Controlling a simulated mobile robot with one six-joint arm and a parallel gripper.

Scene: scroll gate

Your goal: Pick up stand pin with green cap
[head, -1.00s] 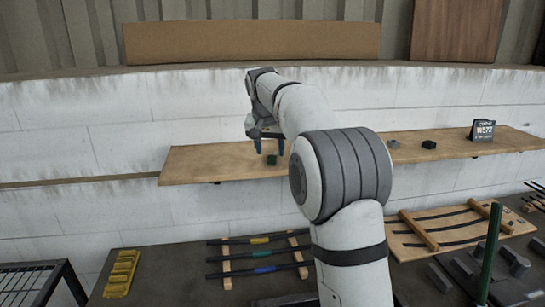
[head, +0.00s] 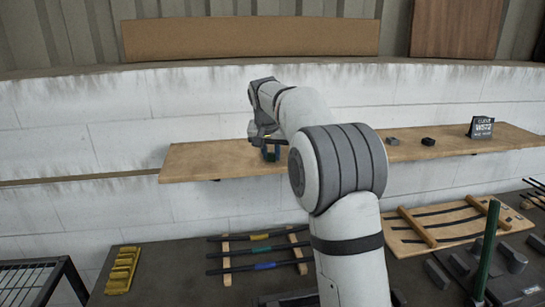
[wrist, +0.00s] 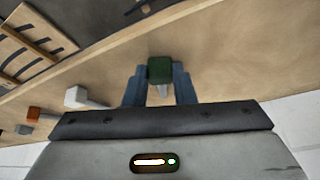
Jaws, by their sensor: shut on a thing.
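The stand pin with the green cap (wrist: 160,69) stands on the wooden shelf (wrist: 230,45); its dark green cap and part of a pale shank show in the wrist view. My gripper (wrist: 158,80) is shut on it, with one blue finger on each side. In the head view my gripper (head: 270,155) is low over the left part of the shelf (head: 200,160), and the green cap is a small dark patch between the fingers. I cannot tell whether the pin is clear of the shelf.
A white-capped pin (wrist: 80,97) and an orange-capped pin (wrist: 38,114) stand on the shelf to the left in the wrist view. Small dark blocks (head: 428,142) and a sign (head: 481,128) are on the shelf's right. Below, a yellow holder (head: 122,270) and banded rods lie on the dark table.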

